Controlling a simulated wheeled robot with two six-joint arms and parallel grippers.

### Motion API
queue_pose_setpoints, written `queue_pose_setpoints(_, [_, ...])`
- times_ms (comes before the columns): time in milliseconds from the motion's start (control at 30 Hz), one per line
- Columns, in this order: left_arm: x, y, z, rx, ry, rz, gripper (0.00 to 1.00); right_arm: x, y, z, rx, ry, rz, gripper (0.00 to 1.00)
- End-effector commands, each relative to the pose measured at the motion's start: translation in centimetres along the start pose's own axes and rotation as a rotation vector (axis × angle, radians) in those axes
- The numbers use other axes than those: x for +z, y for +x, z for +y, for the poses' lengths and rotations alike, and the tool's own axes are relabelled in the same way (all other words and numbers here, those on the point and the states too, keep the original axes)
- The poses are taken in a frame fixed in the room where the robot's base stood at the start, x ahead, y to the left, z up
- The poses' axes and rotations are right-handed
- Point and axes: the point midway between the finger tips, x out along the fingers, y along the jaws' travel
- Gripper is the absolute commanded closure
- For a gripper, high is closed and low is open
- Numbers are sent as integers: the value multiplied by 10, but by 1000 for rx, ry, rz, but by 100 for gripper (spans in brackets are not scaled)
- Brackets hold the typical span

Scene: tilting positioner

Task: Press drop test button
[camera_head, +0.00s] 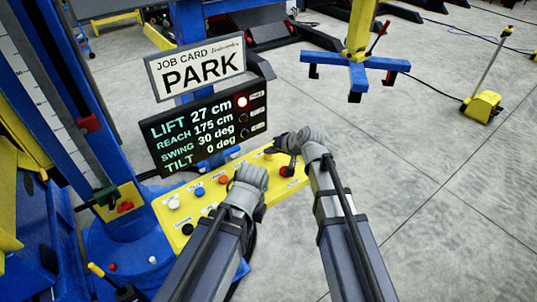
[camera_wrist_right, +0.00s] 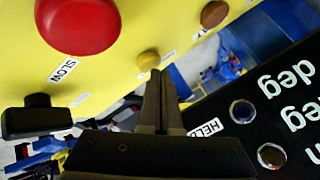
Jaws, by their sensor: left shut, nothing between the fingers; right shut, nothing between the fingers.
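The yellow control panel (camera_head: 182,240) carries several buttons: white (camera_head: 173,204), blue (camera_head: 199,191), orange-red (camera_head: 222,179), black (camera_head: 187,229) and a red one (camera_head: 286,171). Their labels are too small to read, so I cannot tell which is the drop test button. My left gripper (camera_head: 250,178) is above the panel's middle and hides part of it. My right gripper (camera_head: 279,143) is over the panel's far right end. In the right wrist view the right fingers (camera_wrist_right: 160,98) are shut and empty, near a yellow button (camera_wrist_right: 149,60) and below a big red button (camera_wrist_right: 78,25).
A black display (camera_head: 208,128) reads LIFT 27 cm, REACH 175 cm, SWING 30 deg, TILT 0 deg, with a red lamp lit. Above it a job card (camera_head: 200,68) reads PARK. A blue cross-shaped fixture (camera_head: 357,72) hangs at the back right. The right-hand floor is mostly clear.

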Motion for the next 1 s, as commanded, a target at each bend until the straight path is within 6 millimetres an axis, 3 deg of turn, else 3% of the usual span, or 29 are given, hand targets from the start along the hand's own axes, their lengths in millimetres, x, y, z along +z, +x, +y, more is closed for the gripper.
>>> queue_pose_setpoints(133, [1, -10, -1, 0, 0, 0, 100, -5, -7, -5, 0, 0, 0, 100])
queue_pose_setpoints(567, [1, -12, -1, 0, 0, 0, 100, -6, -9, -6, 0, 0, 0, 100])
queue_pose_setpoints(1000, [3, -52, -5, 0, 0, 0, 100, -27, -37, -27, 0, 0, 1, 100])
